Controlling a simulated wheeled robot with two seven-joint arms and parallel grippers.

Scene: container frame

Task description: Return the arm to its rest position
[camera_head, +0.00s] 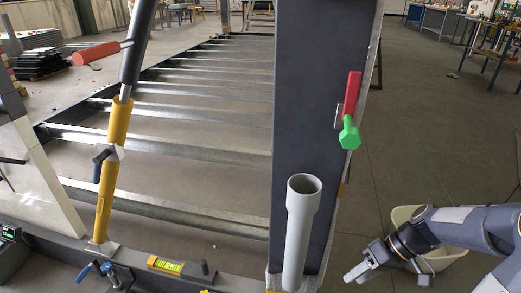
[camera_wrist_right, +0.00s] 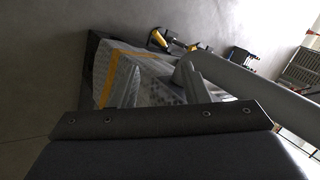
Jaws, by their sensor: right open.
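My right gripper (camera_head: 362,272) is at the lower right of the head view, with its arm (camera_head: 455,227) coming in from the right edge. It is open and nothing shows between its fingers. In the right wrist view the two fingers of the right gripper (camera_wrist_right: 155,88) stand apart, with a pale surface crossed by an orange stripe (camera_wrist_right: 111,80) behind them. My left arm and gripper are not in view.
A dark upright post (camera_head: 310,90) stands left of the right gripper. A grey tube (camera_head: 299,235) stands in front of it, and a red and green tool (camera_head: 350,125) is at its side. A pale bin (camera_head: 440,262) sits behind my right forearm. Open floor (camera_head: 425,130) lies beyond.

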